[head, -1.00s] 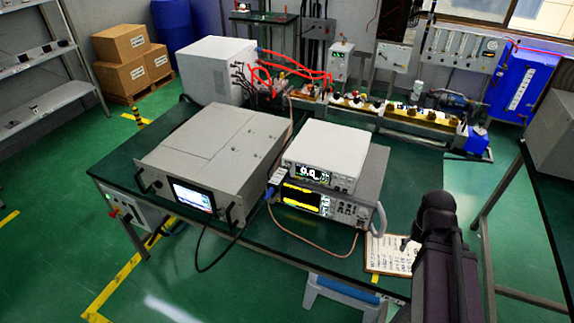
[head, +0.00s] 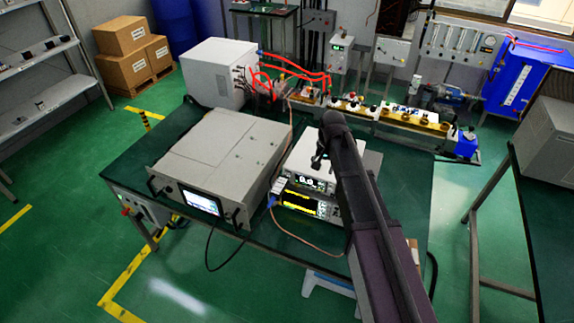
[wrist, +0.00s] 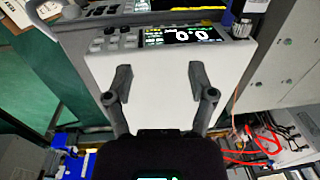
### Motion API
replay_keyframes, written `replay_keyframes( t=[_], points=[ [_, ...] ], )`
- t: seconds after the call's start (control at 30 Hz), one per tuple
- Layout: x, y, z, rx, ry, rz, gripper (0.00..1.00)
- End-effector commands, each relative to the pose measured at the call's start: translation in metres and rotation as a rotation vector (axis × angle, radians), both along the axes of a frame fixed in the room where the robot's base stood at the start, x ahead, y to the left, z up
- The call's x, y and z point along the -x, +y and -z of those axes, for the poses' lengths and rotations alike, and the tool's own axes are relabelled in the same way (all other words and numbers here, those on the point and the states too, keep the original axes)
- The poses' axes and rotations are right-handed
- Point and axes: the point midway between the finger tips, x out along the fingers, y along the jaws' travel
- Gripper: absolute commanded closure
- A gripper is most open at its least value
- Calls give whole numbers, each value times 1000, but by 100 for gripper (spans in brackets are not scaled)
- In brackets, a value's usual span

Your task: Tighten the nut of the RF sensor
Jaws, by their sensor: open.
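A small silver cylinder that looks like the RF sensor (wrist: 242,28) stands at the corner of the white meter (wrist: 158,68) in the wrist view, with a blue part beside it. In the head view the sensor (head: 279,186) is small, at the left front of the stacked meters, above a blue plug. Its nut is too small to tell apart. My gripper (wrist: 160,76) is open and empty, its fingers spread over the meter's plain white top. The sensor lies outside the fingers, to the right in the wrist view. In the head view my gripper (head: 318,160) is partly hidden by my arm.
A wide grey instrument (head: 215,150) stands left of the meters on the dark green table (head: 150,145). A copper-coloured cable (head: 300,240) loops in front. A white box (head: 218,72) with red leads and a bench of fittings stand behind.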

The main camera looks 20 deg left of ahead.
Motion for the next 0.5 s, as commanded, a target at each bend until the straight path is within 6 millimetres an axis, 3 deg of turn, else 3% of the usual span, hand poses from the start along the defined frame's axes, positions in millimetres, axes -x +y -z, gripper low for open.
replay_keyframes(
  t=[0.03, 0.2, 0.33, 0.5],
  points=[
    [-9, 27, -17, -5, 2, -2, 29],
    [-14, 83, -35, -20, 7, 10, 29],
    [-14, 106, -41, -25, 9, 17, 29],
    [-13, 115, -42, -28, 10, 19, 29]
  ],
)
